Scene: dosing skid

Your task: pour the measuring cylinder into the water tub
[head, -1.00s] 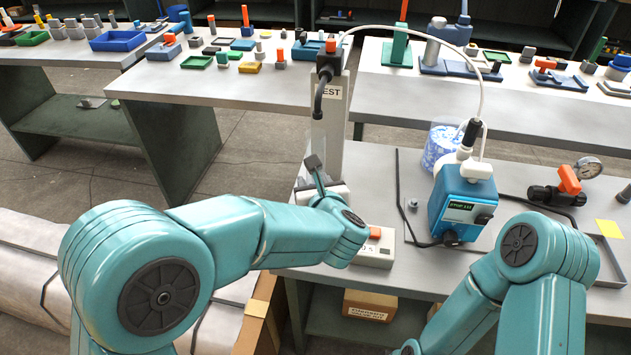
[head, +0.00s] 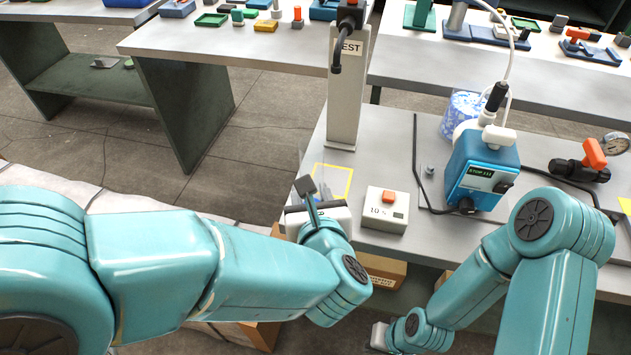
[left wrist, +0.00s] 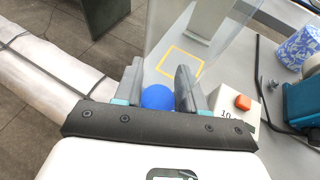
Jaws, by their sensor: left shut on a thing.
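My left gripper (left wrist: 160,88) is shut on the clear measuring cylinder (left wrist: 200,32), whose transparent wall rises above the fingers in the left wrist view. A round blue patch (left wrist: 157,97) shows between the fingers; I cannot tell whether it is part of the cylinder. In the head view the left gripper (head: 306,196) is at the bench's near left edge, beside the yellow outlined square, and the cylinder is barely visible. I cannot make out a water tub for certain. My right gripper (head: 379,336) shows only as a white body low in the head view, its fingers hidden.
The yellow square (head: 348,183) on the bench is empty. A box with an orange button (head: 386,210), a grey post (head: 346,110), a blue pump (head: 480,170) and a blue-and-white patterned container (head: 460,112) stand nearby. A black cable lies on the bench.

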